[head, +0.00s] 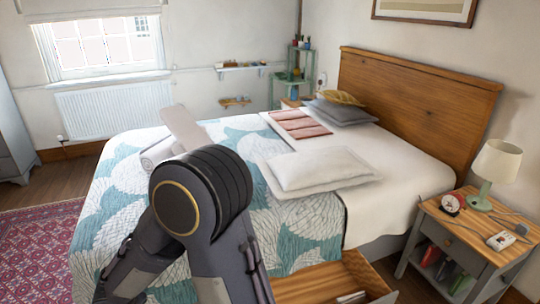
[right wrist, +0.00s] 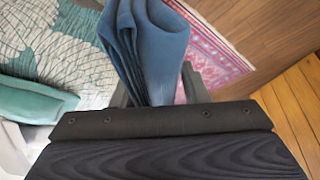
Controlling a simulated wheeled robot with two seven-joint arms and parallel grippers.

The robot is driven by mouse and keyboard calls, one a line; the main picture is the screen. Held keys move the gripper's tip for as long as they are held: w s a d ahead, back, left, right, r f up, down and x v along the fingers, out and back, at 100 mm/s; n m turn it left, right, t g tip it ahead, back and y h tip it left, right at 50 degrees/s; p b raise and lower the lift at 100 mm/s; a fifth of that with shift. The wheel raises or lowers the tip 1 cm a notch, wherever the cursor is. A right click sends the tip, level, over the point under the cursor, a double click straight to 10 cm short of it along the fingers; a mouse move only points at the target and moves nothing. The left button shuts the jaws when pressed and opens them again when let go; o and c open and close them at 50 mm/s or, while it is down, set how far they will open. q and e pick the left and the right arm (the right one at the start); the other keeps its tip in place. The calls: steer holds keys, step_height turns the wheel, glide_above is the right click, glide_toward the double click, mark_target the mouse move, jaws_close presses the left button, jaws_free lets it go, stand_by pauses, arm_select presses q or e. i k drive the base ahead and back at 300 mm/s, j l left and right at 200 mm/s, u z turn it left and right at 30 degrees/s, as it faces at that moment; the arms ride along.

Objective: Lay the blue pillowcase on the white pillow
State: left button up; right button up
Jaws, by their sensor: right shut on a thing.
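The white pillow (head: 318,170) lies flat on the bed in the head view, near the middle of the mattress, with its upper face bare. The blue pillowcase (right wrist: 150,40) shows only in the right wrist view, as a folded, bunched strip of cloth. My right gripper (right wrist: 155,82) is shut on the pillowcase, which stands out beyond the fingers. The patterned quilt and the red rug show behind the cloth. In the head view my dark arm joint covers part of the bed, and neither the pillowcase nor a gripper shows there. My left gripper is not in view.
The teal and white quilt (head: 247,141) covers the lower bed. Grey pillows (head: 340,110) and a folded pink cloth (head: 299,124) lie toward the wooden headboard (head: 420,95). A bedside table (head: 462,234) with a lamp (head: 493,165) stands right.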

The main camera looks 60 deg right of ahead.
mark_target(331, 170)
steer(key=k+l, duration=0.2)
steer(key=l, duration=0.25)
steer(key=k+l+u, duration=0.1)
steer(key=l, duration=0.35)
steer(key=k+l, duration=0.25)
steer(key=l, duration=0.2)
steer(key=k+l+u, duration=0.1)
steer(key=l, duration=0.35)
steer(key=k+l+u, duration=0.1)
steer(key=k+l, duration=0.2)
steer(key=l, duration=0.1)
